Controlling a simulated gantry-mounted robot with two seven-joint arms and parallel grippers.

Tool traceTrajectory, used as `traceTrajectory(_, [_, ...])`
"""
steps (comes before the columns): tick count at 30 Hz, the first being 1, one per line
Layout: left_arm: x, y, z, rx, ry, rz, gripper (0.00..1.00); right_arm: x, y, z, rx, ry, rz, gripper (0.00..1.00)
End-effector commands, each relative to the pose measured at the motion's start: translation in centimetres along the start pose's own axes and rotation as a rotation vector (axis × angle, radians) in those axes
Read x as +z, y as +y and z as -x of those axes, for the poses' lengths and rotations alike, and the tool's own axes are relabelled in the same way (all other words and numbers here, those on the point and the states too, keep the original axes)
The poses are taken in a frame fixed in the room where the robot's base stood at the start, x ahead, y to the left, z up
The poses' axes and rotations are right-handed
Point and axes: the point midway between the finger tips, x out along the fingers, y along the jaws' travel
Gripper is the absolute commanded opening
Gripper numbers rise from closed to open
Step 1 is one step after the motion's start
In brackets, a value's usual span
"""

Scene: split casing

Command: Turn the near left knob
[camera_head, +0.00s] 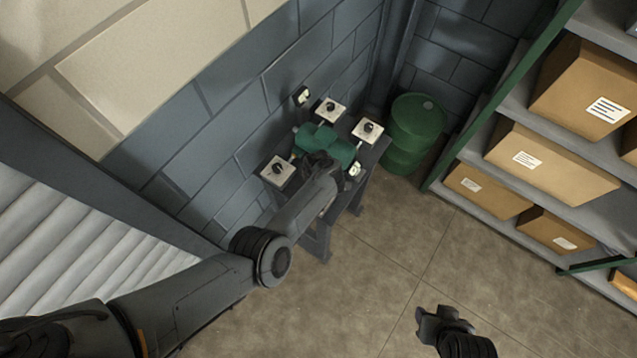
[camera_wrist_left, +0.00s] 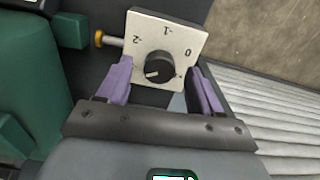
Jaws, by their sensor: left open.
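The green casing (camera_head: 325,143) stands on a dark bench and has white knob plates around it. The near left plate (camera_head: 278,170) carries a black knob (camera_head: 278,168). In the left wrist view, what appears to be the same plate (camera_wrist_left: 185,38) shows the marks -2, -1 and 0 and its round black knob (camera_wrist_left: 159,66). The knob's pale pointer mark is toward its lower left. My left gripper (camera_wrist_left: 160,76) is open, its purple fingers on either side of the knob in that view; contact is not visible. In the head view my arm hides part of the casing. My right gripper (camera_head: 432,322) is apart, over the floor.
Two other knob plates stand farther back, one at the left (camera_head: 331,109) and one at the right (camera_head: 367,129). A block wall (camera_head: 225,130) is close behind the bench. A green drum (camera_head: 415,125) and shelves with cartons (camera_head: 540,165) are right. The floor (camera_head: 385,265) is clear.

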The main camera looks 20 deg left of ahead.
Motion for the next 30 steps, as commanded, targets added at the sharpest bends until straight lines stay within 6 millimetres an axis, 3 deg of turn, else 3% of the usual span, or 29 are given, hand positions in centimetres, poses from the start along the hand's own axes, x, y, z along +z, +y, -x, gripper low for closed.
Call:
traceTrajectory(15, [0.0,0.0,8.3,0.002,-0.001,-0.001,0.66,-0.9,0.1,2.9,0.0,0.0,0.0,0.43])
traceTrajectory(21, [0.1,0.0,9.6,0.001,-0.001,-0.001,0.66,-1.0,0.0,3.1,-0.004,0.001,-0.005,0.43])
traceTrajectory(30, [0.1,0.0,9.8,0.001,-0.002,-0.001,0.66,-1.1,-0.1,3.1,-0.006,0.001,-0.007,0.43])
